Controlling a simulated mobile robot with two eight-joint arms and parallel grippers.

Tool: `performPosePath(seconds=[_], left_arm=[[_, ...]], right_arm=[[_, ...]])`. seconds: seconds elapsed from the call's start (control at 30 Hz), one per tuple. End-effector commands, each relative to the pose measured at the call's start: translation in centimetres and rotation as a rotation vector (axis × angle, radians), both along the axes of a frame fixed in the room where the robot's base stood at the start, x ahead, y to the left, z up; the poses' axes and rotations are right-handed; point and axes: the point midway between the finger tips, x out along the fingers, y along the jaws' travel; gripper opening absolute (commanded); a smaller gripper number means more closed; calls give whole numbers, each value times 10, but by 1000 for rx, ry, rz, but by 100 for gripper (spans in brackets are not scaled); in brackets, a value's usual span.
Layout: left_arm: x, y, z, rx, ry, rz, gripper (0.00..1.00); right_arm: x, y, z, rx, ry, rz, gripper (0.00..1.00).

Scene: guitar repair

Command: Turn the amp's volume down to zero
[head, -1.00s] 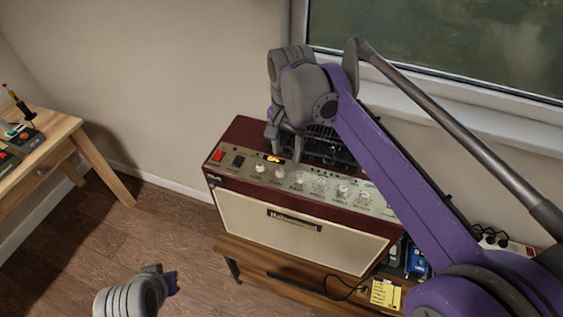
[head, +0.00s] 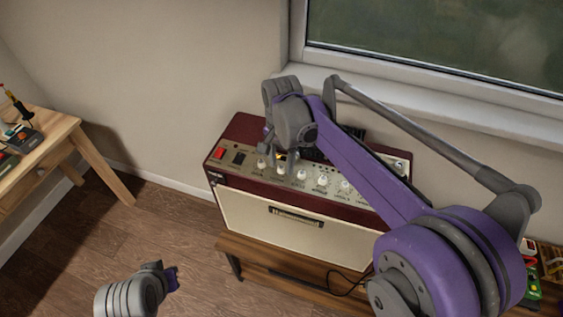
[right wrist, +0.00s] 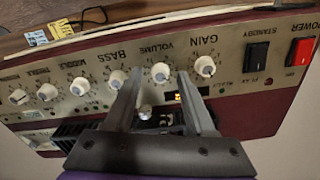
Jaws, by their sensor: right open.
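The amp (head: 248,207), dark red with a cream front, stands below the window with a row of white knobs on its panel. The volume knob (right wrist: 160,72) is second in the row, between the gain knob (right wrist: 205,66) and the bass knob (right wrist: 118,79). My right gripper (right wrist: 161,78) is open, its fingertips apart on either side of the volume knob; I cannot tell whether they touch it. In the head view my right gripper (head: 280,156) is over the panel's left part. My left arm shows at the lower left, but its fingers do not show.
The red power switch (right wrist: 301,51) and black standby switch (right wrist: 256,57) lie beside the gain knob. The amp rests on a wooden bench (head: 262,268). A wooden table (head: 62,130) stands at left. Bare floor lies between them.

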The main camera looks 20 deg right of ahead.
Motion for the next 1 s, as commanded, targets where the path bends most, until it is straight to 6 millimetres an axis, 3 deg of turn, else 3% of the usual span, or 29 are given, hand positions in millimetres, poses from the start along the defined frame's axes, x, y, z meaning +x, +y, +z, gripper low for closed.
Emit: performPosePath(seconds=[0.27, 0.57, 1.0], left_arm=[[0, 0, 0, 0, 0, 0, 0], [0, 0, 0, 0, 0, 0, 0], [0, 0, -1, 0, 0, 0, 0]], right_arm=[[0, 0, -1, 0, 0, 0, 55], [0, 0, -1, 0, 0, 0, 1], [0, 0, -1, 0, 0, 26, 0]])
